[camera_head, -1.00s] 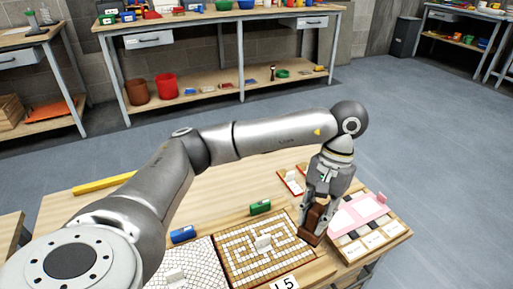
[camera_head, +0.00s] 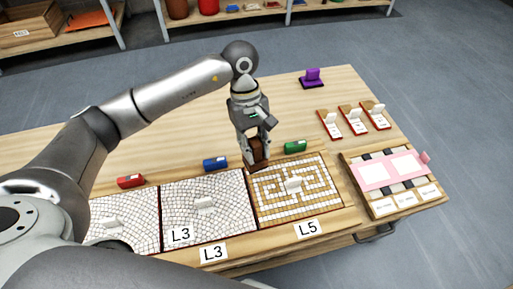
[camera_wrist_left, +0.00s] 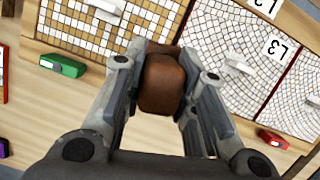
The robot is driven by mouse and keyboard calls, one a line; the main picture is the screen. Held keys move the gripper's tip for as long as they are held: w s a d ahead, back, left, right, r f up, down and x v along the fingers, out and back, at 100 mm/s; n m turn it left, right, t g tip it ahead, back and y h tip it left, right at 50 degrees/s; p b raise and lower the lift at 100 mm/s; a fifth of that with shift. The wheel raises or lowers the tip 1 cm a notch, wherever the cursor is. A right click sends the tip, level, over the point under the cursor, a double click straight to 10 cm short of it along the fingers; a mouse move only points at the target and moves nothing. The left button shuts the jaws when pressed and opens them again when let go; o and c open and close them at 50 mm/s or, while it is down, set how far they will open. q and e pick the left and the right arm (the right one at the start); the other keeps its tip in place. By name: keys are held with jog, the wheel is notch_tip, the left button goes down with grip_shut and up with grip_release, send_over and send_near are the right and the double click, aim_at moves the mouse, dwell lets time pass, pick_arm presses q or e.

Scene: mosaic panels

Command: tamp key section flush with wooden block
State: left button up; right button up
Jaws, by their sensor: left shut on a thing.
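The key panel (camera_head: 268,206), brown tiles with a white meander, lies on the table behind the L5 label; it also shows in the wrist view (camera_wrist_left: 75,38). A small white piece (camera_head: 293,184) stands near its middle. My left gripper (camera_head: 256,140) is shut on the brown wooden block (camera_head: 258,152) and points down. The block is at the panel's back left corner, beside the seam with the white fan-pattern panel (camera_head: 235,215). In the wrist view the block (camera_wrist_left: 162,88) sits between both fingers. Its lower face is hidden, so contact with the tiles cannot be told.
Red (camera_head: 130,181), blue (camera_head: 215,164) and green (camera_head: 295,147) blocks lie behind the panels. A tray with pink sheets (camera_head: 370,172), several small red-edged boards (camera_head: 352,119) and a purple item (camera_head: 312,77) are at right. The table behind my gripper is clear.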

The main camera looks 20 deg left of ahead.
aim_at(262, 159)
pick_arm(q)
jog(key=f+n, duration=0.1)
jog(key=n, duration=0.1)
jog(key=d+f+n+t, duration=0.1)
jog(key=n, duration=0.1)
jog(key=d+n+p, duration=0.1)
jog(key=n, duration=0.1)
jog(key=shift+s+f+t+h, duration=0.15)
jog(key=shift+f+t+h, duration=0.15)
jog(key=shift+f+h, duration=0.1)
jog(key=shift+f+n, duration=0.25)
jog(key=shift+n, duration=0.15)
pick_arm(e)
notch_tip(262, 159, down, 3)
jog(key=s, duration=0.3)
pick_arm(q)
jog(key=shift+f+b, duration=0.35)
notch_tip(262, 159, down, 4)
jog(key=b, duration=0.2)
jog(key=shift+f+b, duration=0.2)
jog(key=shift+b, duration=0.1)
jog(key=shift+f, duration=0.4)
pick_arm(e)
jog(key=w+r, duration=0.6)
jog(key=r, duration=0.4)
jog(key=shift+w+a, duration=0.15)
jog(key=shift+a, duration=0.1)
